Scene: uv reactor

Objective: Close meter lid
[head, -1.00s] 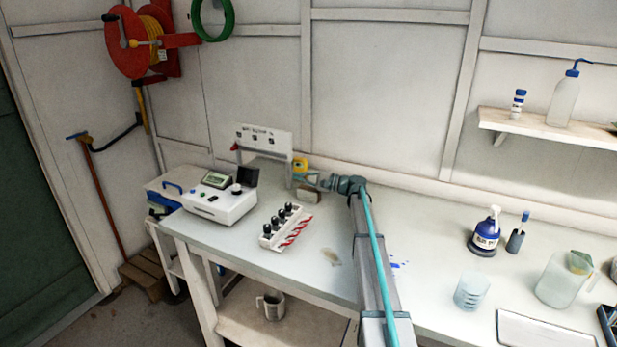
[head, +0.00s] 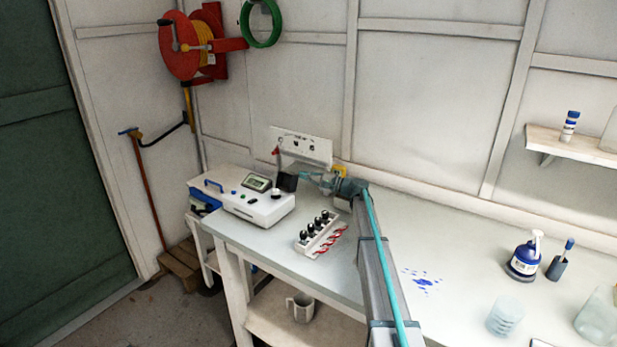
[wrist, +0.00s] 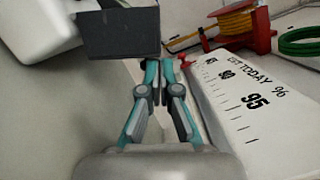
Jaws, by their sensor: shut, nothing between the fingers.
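The meter (head: 258,207) is a white box with a small display at the left end of the bench. Its dark lid (head: 288,182) stands raised at the meter's right end. In the wrist view the lid (wrist: 118,33) is a dark panel at upper left, beside the white meter body (wrist: 35,28). My gripper (head: 304,177) is just right of the lid in the head view. In the wrist view my gripper (wrist: 158,66) is shut and empty, its tips at the lid's lower right edge. I cannot tell whether they touch it.
A rack of dark-capped vials (head: 318,234) stands in front of my arm. A white panel marked "UVT TODAY %" (wrist: 243,110) rises close behind my gripper. A yellow item (head: 340,170) is behind my wrist. The bench front by the meter is clear.

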